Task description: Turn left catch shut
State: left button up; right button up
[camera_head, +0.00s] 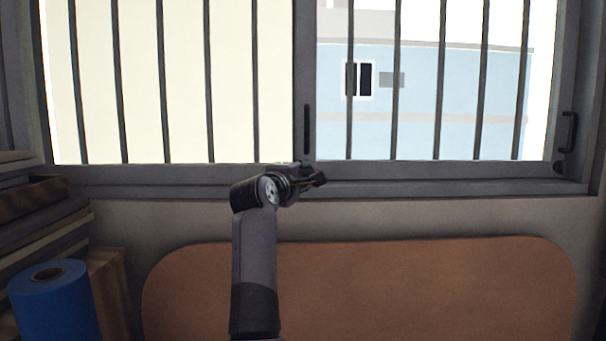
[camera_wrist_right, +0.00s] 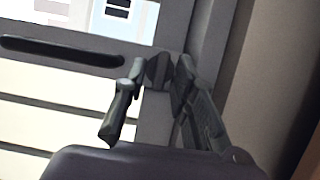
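The left catch, a small dark piece, shows in the right wrist view (camera_wrist_right: 158,71) at the foot of the window's middle upright. My right gripper (camera_head: 312,179) is at the sill there, and hides most of the catch in the head view. In the right wrist view my right gripper (camera_wrist_right: 160,88) has its two fingers apart, one on each side of the catch. The right-hand finger looks very near the catch; I cannot tell whether it touches. My left gripper is not in view.
The barred sliding window has a dark slot pull (camera_head: 307,128) on its middle upright. A black handle (camera_head: 569,132) and another catch (camera_head: 560,168) are at far right. Below are a brown rounded panel (camera_head: 430,285), a blue roll (camera_head: 55,305) and stacked boards (camera_head: 40,225) at left.

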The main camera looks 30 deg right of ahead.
jog(key=shift+w+d+f, duration=0.1)
jog(key=shift+d, duration=0.05)
grip_shut()
jog(key=shift+f, duration=0.1)
